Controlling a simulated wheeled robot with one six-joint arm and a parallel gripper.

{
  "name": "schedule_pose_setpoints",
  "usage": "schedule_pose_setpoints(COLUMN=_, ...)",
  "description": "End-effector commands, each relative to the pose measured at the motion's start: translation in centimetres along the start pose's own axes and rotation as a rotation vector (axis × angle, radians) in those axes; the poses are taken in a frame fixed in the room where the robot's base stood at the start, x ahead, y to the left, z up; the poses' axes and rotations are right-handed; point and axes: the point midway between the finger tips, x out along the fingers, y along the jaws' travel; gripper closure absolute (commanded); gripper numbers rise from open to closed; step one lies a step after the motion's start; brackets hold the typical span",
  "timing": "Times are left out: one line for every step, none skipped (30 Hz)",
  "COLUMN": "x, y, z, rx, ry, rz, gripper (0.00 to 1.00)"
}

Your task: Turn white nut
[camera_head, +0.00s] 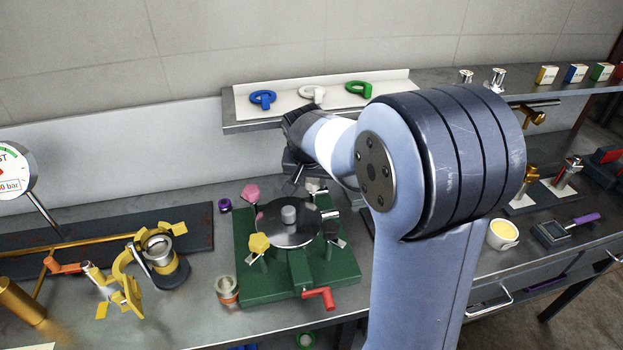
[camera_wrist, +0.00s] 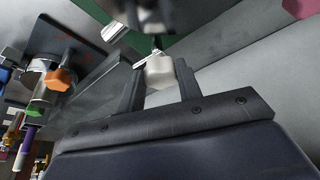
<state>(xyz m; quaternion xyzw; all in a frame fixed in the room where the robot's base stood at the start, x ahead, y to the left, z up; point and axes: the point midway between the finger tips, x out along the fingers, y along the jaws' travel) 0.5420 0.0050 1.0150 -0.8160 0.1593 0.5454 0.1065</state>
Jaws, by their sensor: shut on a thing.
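The white nut (camera_wrist: 160,72) sits between my two fingertips in the wrist view, and my gripper (camera_wrist: 158,80) is shut on it. In the head view the white nut (camera_head: 313,184) shows only as a small pale patch at the far side of the green base (camera_head: 345,268); my arm and gripper (camera_head: 300,184) partly hide it. A round steel lid (camera_head: 285,232) lies on that base. A pink nut (camera_head: 251,192) is at its far left and a yellow nut (camera_head: 258,243) at its near left. A red handle (camera_head: 319,299) sticks out in front.
A shelf with blue (camera_head: 262,98), white (camera_head: 311,93) and green (camera_head: 359,89) ring-shaped pieces is close behind my arm. Yellow clamp parts (camera_head: 125,285) stand left of the base. A cup (camera_head: 502,235) stands at the right. An orange nut (camera_wrist: 61,79) shows in the wrist view.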

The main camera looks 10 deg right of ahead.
Motion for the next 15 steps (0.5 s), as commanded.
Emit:
schedule_pose_setpoints(x=-0.09, y=0.12, z=-0.08, rx=-0.035, ry=0.002, rz=-0.016, gripper=0.89)
schedule_pose_setpoints(x=-0.1, y=0.13, z=-0.09, rx=-0.059, ry=0.002, rz=-0.027, gripper=0.89)
schedule_pose_setpoints(x=-0.1, y=0.21, z=-0.11, rx=-0.094, ry=0.002, rz=-0.04, gripper=0.89)
schedule_pose_setpoints(x=-0.1, y=0.24, z=-0.12, rx=-0.118, ry=0.002, rz=-0.051, gripper=0.89)
schedule_pose_setpoints(x=-0.1, y=0.28, z=-0.14, rx=-0.144, ry=0.002, rz=-0.062, gripper=0.89)
schedule_pose_setpoints(x=-0.1, y=0.31, z=-0.13, rx=-0.179, ry=0.002, rz=-0.077, gripper=0.89)
schedule_pose_setpoints(x=-0.09, y=0.34, z=-0.12, rx=-0.206, ry=0.001, rz=-0.088, gripper=0.89)
schedule_pose_setpoints(x=-0.08, y=0.39, z=-0.14, rx=-0.232, ry=0.001, rz=-0.098, gripper=0.89)
schedule_pose_setpoints(x=-0.06, y=0.44, z=-0.16, rx=-0.266, ry=0.002, rz=-0.113, gripper=0.89)
schedule_pose_setpoints(x=-0.05, y=0.45, z=-0.16, rx=-0.291, ry=0.002, rz=-0.124, gripper=0.89)
schedule_pose_setpoints(x=-0.04, y=0.47, z=-0.17, rx=-0.318, ry=0.002, rz=-0.134, gripper=0.89)
schedule_pose_setpoints(x=-0.02, y=0.5, z=-0.19, rx=-0.35, ry=0.003, rz=-0.148, gripper=0.89)
schedule_pose_setpoints(x=0.0, y=0.54, z=-0.21, rx=-0.374, ry=0.003, rz=-0.158, gripper=0.89)
schedule_pose_setpoints(x=0.02, y=0.57, z=-0.22, rx=-0.397, ry=0.003, rz=-0.168, gripper=0.89)
schedule_pose_setpoints(x=0.04, y=0.57, z=-0.22, rx=-0.429, ry=0.003, rz=-0.181, gripper=0.89)
